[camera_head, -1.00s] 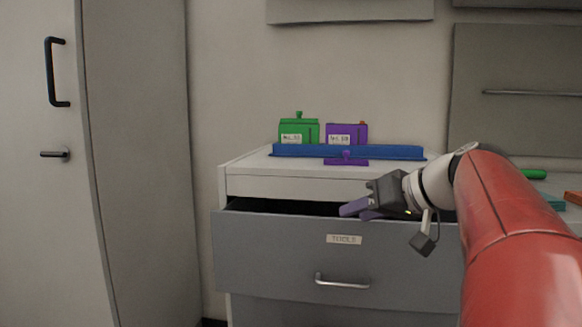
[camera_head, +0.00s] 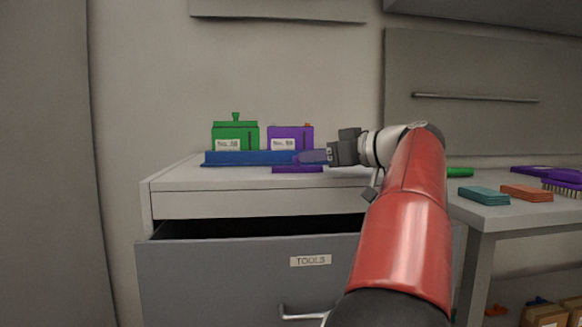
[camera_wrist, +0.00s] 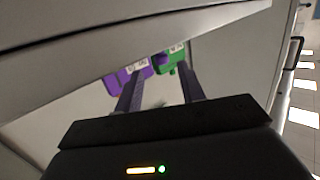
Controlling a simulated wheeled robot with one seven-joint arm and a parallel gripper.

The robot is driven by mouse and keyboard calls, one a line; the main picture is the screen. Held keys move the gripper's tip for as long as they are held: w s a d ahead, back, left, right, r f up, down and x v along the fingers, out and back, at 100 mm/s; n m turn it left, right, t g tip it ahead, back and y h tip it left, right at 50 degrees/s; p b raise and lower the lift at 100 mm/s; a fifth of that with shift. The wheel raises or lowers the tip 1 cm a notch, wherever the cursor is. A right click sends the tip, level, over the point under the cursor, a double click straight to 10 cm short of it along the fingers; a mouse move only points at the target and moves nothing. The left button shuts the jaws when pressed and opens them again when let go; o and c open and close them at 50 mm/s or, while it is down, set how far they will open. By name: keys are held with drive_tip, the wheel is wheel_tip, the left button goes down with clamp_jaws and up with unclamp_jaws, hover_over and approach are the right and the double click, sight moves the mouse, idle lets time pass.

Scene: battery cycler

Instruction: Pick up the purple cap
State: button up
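The purple cap (camera_head: 297,169) lies flat on top of the drawer cabinet, in front of the blue tray (camera_head: 225,159). It is low and wide; my fingers hide its upper part in the head view. My gripper (camera_head: 305,157) points left, with its purple fingers appearing just above the cap. A purple battery box (camera_head: 289,136) stands behind the cap. I cannot pick out the cap in the wrist view.
A green battery box (camera_head: 235,137) with a knob on top stands left of the purple box. The TOOLS drawer (camera_head: 250,262) below is partly open. A side table (camera_head: 500,212) at right holds teal and orange blocks.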

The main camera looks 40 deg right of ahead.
sight(297, 164)
drive_tip(key=x, duration=0.5)
drive_tip(key=shift+w+a+f, duration=0.15)
drive_tip(key=shift+a, duration=0.1)
clamp_jaws()
